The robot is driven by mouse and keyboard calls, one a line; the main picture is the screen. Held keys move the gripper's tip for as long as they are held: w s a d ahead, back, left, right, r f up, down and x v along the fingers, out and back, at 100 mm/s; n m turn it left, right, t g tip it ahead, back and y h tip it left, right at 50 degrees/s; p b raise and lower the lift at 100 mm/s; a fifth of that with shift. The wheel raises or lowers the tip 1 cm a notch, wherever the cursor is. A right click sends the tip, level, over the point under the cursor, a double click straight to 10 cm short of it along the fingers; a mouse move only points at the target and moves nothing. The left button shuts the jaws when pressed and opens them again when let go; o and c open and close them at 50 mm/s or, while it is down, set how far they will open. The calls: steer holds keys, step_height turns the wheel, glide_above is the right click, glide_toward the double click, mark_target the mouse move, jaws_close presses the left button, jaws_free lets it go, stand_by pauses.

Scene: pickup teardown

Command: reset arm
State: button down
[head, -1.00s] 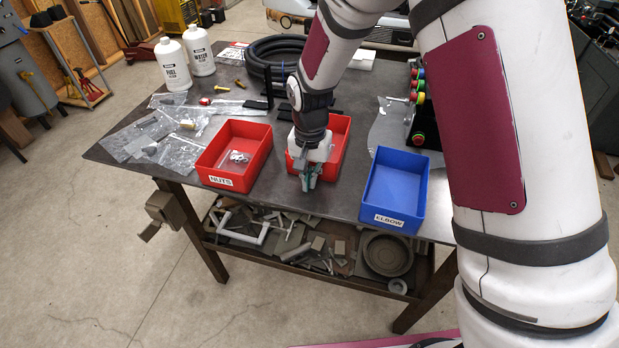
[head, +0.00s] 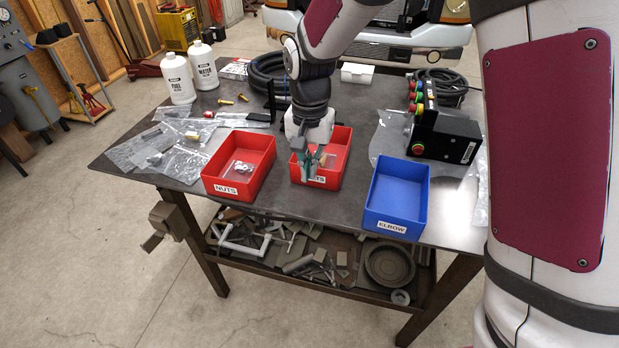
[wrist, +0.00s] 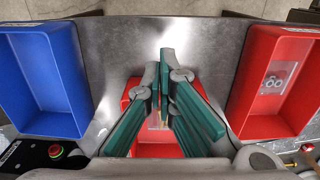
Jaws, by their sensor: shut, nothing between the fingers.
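My gripper (head: 312,162), with teal fingers, is shut and empty. It points down over the middle red bin (head: 340,160) and hides part of that bin and its label. In the wrist view the two fingers (wrist: 166,92) converge, with the red bin partly visible behind them. My arm reaches in from the upper right of the head view.
The left red bin (head: 262,150) is labelled NUTS and holds a small bag of parts. An empty blue bin (head: 409,195) labelled ELBOW stands to the right. A black button box (head: 450,136), two white bottles (head: 178,80) and plastic bags (head: 165,157) lie on the dark table (head: 300,204).

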steer(key=shift+r, duration=0.3)
steer(key=s+d+r+n+t, duration=0.1)
steer(key=s+d+r, duration=0.35)
steer(key=r, duration=0.25)
steer(key=s+d+r+n+t, duration=0.1)
steer(key=s+d+r+t, duration=0.1)
steer(key=s+d+r, duration=0.4)
steer(key=s+d+r+n+t, duration=0.1)
steer(key=s+d+r, duration=0.1)
steer(key=s, duration=0.4)
steer(key=s+d+r+n+t, duration=0.1)
steer(key=s+d+r, duration=0.1)
steer(key=s, duration=0.5)
steer(key=shift+d+r, duration=0.15)
steer(key=shift+r, duration=0.2)
